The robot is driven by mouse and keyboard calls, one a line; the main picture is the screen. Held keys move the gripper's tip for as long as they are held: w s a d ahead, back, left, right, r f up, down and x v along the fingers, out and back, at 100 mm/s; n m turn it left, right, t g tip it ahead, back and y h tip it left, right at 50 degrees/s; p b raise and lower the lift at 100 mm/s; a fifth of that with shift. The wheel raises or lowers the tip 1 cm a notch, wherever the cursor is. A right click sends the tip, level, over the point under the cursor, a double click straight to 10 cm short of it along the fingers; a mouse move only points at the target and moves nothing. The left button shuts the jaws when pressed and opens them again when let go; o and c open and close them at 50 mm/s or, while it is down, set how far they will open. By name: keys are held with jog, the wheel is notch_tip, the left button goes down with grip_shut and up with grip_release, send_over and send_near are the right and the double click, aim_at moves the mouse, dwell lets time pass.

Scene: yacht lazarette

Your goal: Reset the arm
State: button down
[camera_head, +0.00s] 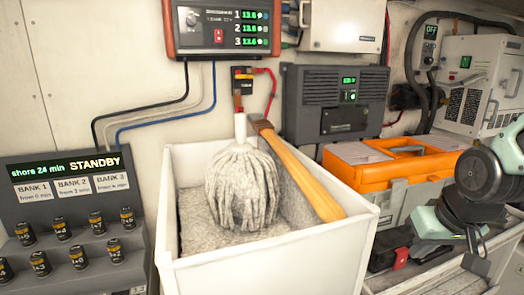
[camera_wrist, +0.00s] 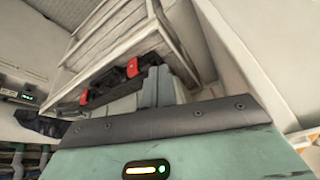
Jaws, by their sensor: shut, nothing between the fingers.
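My gripper (camera_wrist: 158,88) shows in the wrist view as grey-green fingers set together beyond a pale green housing with a dark strip. The fingers are shut with nothing between them. In the head view my arm is folded at the right edge, in front of the orange-and-grey toolbox and above a pale ledge. The fingertips are hard to make out there. A black item with red parts (camera_head: 400,255) lies below and left of my arm. It also shows behind the fingers in the wrist view (camera_wrist: 110,82); I cannot tell whether they touch.
A white open bin (camera_head: 270,262) holds a mop (camera_head: 243,185) and a wooden handle (camera_head: 300,172). An orange-and-grey toolbox (camera_head: 395,170) stands behind my arm. A rack of small batteries (camera_head: 75,235) with a STANDBY display is at left. Wall units and cables line the back.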

jog(key=s+d+f+g, duration=0.2)
jog(key=s, duration=0.3)
jog(key=s+a+n+g+b, duration=0.1)
jog(key=s+a+n, duration=0.3)
jog(key=a, duration=0.5)
jog(key=s+a+f+n+g+b, duration=0.1)
jog(key=s+a+n, duration=0.3)
jog(key=s+a, duration=0.5)
jog(key=shift+f+b, duration=0.25)
jog(key=shift+b, duration=0.55)
jog(key=shift+w, duration=0.1)
